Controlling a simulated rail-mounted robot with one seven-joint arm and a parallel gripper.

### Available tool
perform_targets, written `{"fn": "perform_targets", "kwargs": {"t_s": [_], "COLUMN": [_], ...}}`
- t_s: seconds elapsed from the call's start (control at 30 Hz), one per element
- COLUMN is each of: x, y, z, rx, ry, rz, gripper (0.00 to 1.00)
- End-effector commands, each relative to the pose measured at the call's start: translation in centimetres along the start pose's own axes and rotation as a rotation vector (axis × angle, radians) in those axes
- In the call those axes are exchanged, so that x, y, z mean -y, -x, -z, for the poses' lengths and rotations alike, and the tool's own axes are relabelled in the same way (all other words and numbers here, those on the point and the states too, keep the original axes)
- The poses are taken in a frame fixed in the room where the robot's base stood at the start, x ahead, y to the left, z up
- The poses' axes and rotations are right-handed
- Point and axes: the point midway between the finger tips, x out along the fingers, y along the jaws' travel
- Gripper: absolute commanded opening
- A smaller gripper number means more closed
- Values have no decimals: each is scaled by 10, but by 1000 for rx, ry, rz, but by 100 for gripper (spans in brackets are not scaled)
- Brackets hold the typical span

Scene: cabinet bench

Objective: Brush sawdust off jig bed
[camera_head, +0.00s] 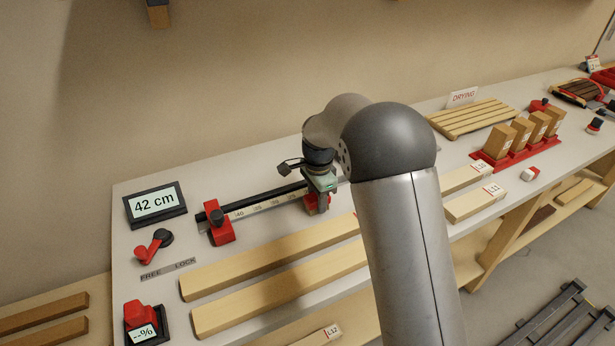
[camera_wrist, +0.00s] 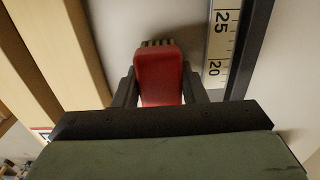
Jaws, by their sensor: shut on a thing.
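A jig with a black rail and a pale number scale (camera_head: 256,205) lies along the bench, with a red block (camera_head: 220,232) at its left end. The scale also shows at the right of the wrist view (camera_wrist: 221,42). My gripper (camera_head: 320,192) is over the bench beside the scale. In the wrist view its two dark fingers are shut on a red brush (camera_wrist: 160,78), with short bristles at the far end. My arm hides the right part of the jig in the head view. I cannot make out sawdust in either view.
Long wooden strips (camera_head: 270,255) lie in front of the jig. A display reading 42 cm (camera_head: 155,204) and a red lever (camera_head: 150,246) are at left. A red rack with wood blocks (camera_head: 515,150) and a slatted rack (camera_head: 472,117) stand at right.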

Motion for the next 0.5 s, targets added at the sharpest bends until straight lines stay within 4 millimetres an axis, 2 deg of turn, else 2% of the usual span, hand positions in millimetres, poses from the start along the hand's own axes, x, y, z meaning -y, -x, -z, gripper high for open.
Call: {"fn": "perform_targets", "kwargs": {"t_s": [0.1,0.2,0.5], "x": [-1,0,-2], "y": [6,32,56], "z": [0,1,5], "rx": [1,-1,0], "ry": [-3,-4,-10], "rz": [-2,4,2], "gripper": [16,16,16]}}
